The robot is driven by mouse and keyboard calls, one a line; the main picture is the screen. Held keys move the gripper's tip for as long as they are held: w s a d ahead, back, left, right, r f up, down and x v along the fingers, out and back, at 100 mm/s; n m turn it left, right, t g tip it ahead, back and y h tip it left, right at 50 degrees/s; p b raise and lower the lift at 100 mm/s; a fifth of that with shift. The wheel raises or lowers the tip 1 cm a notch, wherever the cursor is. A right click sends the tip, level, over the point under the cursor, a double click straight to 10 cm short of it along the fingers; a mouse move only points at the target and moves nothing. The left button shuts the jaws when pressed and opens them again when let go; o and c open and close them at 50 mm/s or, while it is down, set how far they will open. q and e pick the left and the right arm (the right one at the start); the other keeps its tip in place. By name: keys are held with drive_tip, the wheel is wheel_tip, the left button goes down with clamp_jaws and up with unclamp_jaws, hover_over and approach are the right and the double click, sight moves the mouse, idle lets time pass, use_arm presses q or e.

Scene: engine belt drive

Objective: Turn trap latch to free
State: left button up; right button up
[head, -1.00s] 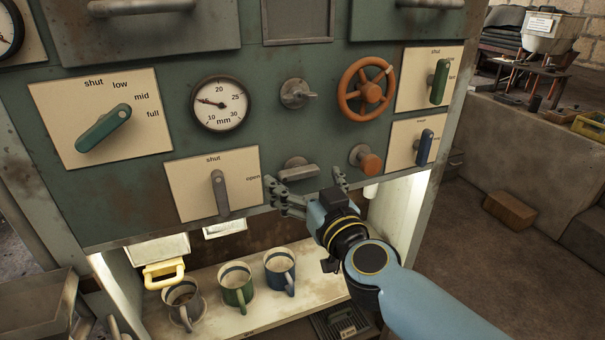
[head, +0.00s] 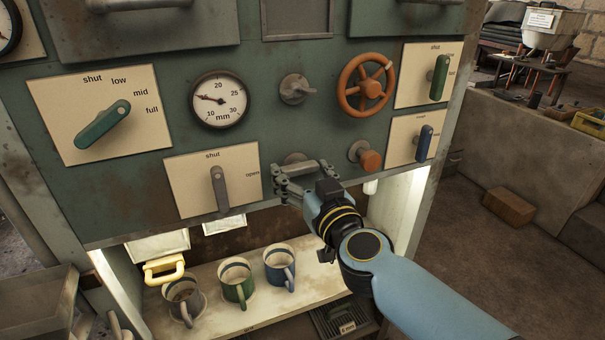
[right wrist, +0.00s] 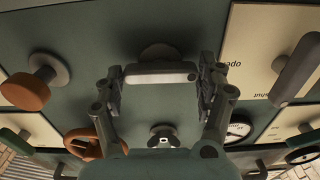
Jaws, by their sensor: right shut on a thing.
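A grey bar latch, which I take for the trap latch, sits low on the green panel right of the shut/open lever. Its round base (head: 297,158) shows just above my right gripper (head: 301,171). In the right wrist view the latch bar (right wrist: 160,77) lies lengthwise between the two fingers of my right gripper (right wrist: 160,84), which close on its ends. My left gripper is not in view.
A grey shut/open lever (head: 219,188) is close on the left and an orange knob (head: 370,160) close on the right. Several mugs, including a green one (head: 237,284), stand on the shelf below.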

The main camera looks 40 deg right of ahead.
drive_tip(key=m+p, duration=0.1)
drive_tip(key=m, duration=0.2)
drive_tip(key=shift+m, duration=0.3)
drive_tip(key=m, duration=0.4)
drive_tip(key=shift+m+p, duration=0.3)
drive_tip(key=shift+p, duration=0.05)
drive_tip(key=m, duration=0.4)
drive_tip(key=shift+m, duration=2.8)
drive_tip(key=o, duration=1.2)
